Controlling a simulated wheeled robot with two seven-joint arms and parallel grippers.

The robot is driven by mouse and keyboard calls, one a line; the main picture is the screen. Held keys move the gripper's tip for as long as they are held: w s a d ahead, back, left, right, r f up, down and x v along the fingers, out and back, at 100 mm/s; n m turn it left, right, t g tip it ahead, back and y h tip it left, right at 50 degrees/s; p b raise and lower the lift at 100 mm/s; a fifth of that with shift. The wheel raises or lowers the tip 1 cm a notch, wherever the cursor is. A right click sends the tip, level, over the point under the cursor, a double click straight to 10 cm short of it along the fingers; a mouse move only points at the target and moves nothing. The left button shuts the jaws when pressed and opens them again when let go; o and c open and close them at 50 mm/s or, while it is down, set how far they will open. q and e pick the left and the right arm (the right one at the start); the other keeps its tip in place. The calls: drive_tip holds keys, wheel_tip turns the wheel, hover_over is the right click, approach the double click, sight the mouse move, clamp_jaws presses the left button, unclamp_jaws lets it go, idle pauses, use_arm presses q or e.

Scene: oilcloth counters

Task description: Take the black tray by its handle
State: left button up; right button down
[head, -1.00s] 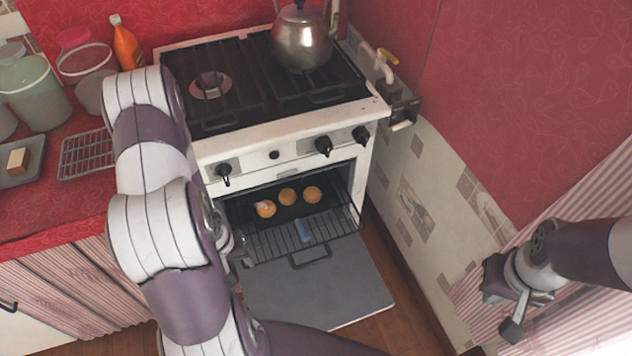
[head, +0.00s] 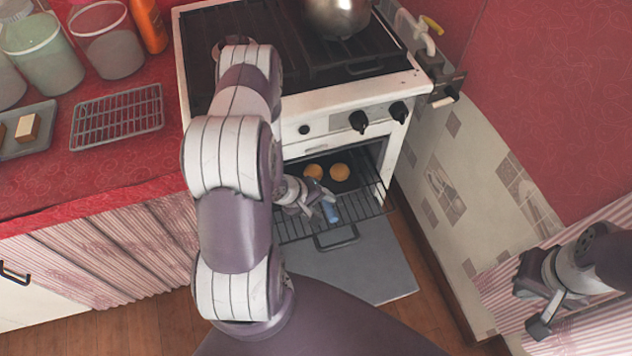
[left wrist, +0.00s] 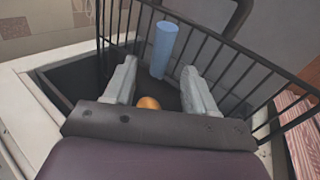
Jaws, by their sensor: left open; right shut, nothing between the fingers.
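The black tray (head: 329,184) lies inside the open oven with round golden buns on it; my left arm hides part of it. A short blue cylinder, which looks like its handle (head: 329,211), sticks out at the front above the wire rack. My left gripper (head: 318,197) is open right by the blue handle. In the left wrist view the blue handle (left wrist: 164,45) stands upright between and just beyond the two fingers (left wrist: 159,72), with no clear contact. My right gripper (head: 540,306) is shut and empty at the lower right, far from the tray.
The wire rack (head: 290,228) is pulled out over the lowered oven door (head: 370,270), which has a dark handle (head: 336,238). A kettle (head: 338,14) stands on the stove. The counter at left holds a cooling rack (head: 117,115) and jars. A tiled wall is close on the right.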

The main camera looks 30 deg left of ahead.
sight(326, 206)
use_arm(q)
drive_tip(key=x, duration=0.4)
drive_tip(key=shift+b, duration=0.35)
drive_tip(key=shift+r, duration=0.15)
clamp_jaws()
